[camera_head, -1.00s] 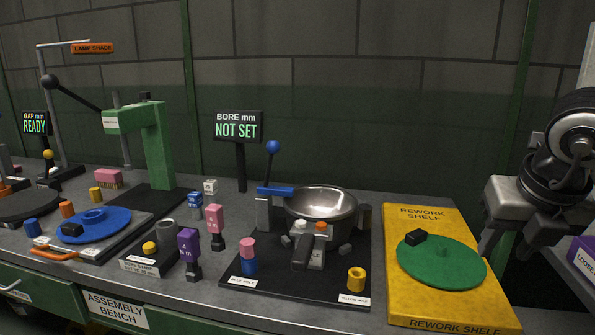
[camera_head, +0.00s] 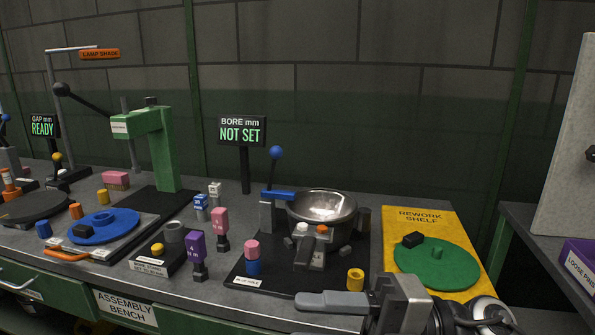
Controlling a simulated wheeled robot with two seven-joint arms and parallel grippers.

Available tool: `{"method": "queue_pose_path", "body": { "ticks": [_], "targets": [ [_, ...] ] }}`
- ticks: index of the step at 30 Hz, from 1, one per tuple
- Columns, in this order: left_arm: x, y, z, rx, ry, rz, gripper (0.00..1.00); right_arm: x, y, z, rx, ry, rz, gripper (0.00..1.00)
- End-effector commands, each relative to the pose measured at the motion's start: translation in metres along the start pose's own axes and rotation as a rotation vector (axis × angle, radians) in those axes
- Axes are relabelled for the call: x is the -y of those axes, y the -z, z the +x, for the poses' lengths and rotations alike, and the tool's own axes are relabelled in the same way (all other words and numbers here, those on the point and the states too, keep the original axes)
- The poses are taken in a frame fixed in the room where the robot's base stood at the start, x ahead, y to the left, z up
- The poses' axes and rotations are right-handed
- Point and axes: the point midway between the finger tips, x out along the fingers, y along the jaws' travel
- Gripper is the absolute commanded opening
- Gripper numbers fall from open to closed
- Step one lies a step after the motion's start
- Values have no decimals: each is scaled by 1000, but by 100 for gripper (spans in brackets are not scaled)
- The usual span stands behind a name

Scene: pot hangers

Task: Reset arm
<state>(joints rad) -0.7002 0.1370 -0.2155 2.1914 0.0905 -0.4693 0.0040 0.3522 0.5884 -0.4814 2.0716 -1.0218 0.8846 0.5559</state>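My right gripper (camera_head: 335,303) is at the bottom right, in front of the bench's front edge as seen here. One grey finger points left; the other finger is not clearly visible, so its opening cannot be told. Nothing shows held in it. My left gripper is not in view. The metal pot (camera_head: 322,207) sits on the black bore fixture (camera_head: 275,275), with a blue-knobbed lever (camera_head: 276,153) standing beside it. The bore sign (camera_head: 241,131) reads NOT SET.
The yellow rework shelf (camera_head: 412,217) carries a green disc (camera_head: 460,262) with a black block. Several coloured plugs stand on the bench around a blue disc (camera_head: 110,222) and a green press (camera_head: 165,150). A purple loose-pins bin (camera_head: 580,268) is at far right.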

Motion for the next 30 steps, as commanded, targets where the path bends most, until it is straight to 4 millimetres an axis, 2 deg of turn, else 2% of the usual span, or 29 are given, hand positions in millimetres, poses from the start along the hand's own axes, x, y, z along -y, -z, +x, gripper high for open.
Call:
{"method": "queue_pose_path", "body": {
  "ticks": [1,2,5,8,9,11,12,15,18,21,23,30],
  "targets": [
    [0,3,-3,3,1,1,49,-10,-6,-1,89,-190,118,40],
    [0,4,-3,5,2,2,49,-13,-13,-6,156,-292,183,40],
    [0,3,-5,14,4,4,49,0,-43,-38,428,-571,436,40],
    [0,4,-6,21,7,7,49,54,-63,-82,750,-743,729,40],
    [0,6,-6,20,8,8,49,80,-64,-98,866,-777,840,40],
    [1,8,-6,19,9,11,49,121,-57,-116,1019,-799,997,40],
    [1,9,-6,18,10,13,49,146,-48,-126,1108,-802,1094,40],
    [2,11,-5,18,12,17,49,201,-20,-140,1281,-780,1305,40],
    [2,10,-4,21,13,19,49,237,7,-146,1389,-744,1462,40],
    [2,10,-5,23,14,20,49,257,26,-148,1445,-715,1554,40],
    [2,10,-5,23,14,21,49,263,32,-148,1462,-705,1584,40],
    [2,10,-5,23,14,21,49,265,33,-148,1466,-702,1592,40]
  ]
}}
